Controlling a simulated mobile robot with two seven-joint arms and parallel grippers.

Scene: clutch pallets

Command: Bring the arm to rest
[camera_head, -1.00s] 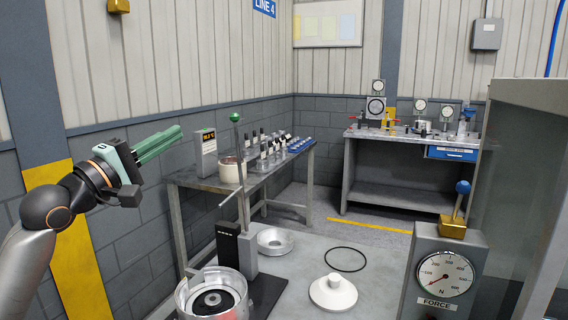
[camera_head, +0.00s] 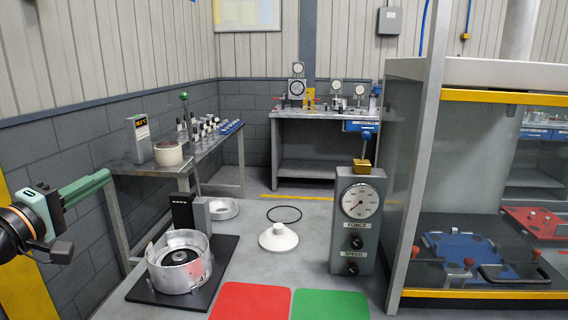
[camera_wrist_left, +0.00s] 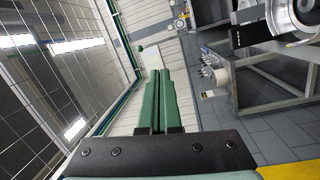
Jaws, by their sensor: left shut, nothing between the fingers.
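My left gripper (camera_head: 86,188) is at the left edge in the head view, raised in front of the grey block wall. Its green fingers point right and are closed together with nothing between them. In the left wrist view the two green fingers (camera_wrist_left: 160,100) lie side by side, with only a thin dark line between them. The fingers touch nothing that I can see. My right gripper is not in view.
A metal ring housing (camera_head: 180,262) on a black base stands to the right of and below the gripper. A white cone (camera_head: 278,238), a black ring (camera_head: 285,214) and a force gauge box (camera_head: 358,215) stand farther right. Red (camera_head: 250,302) and green (camera_head: 330,304) mats lie in front.

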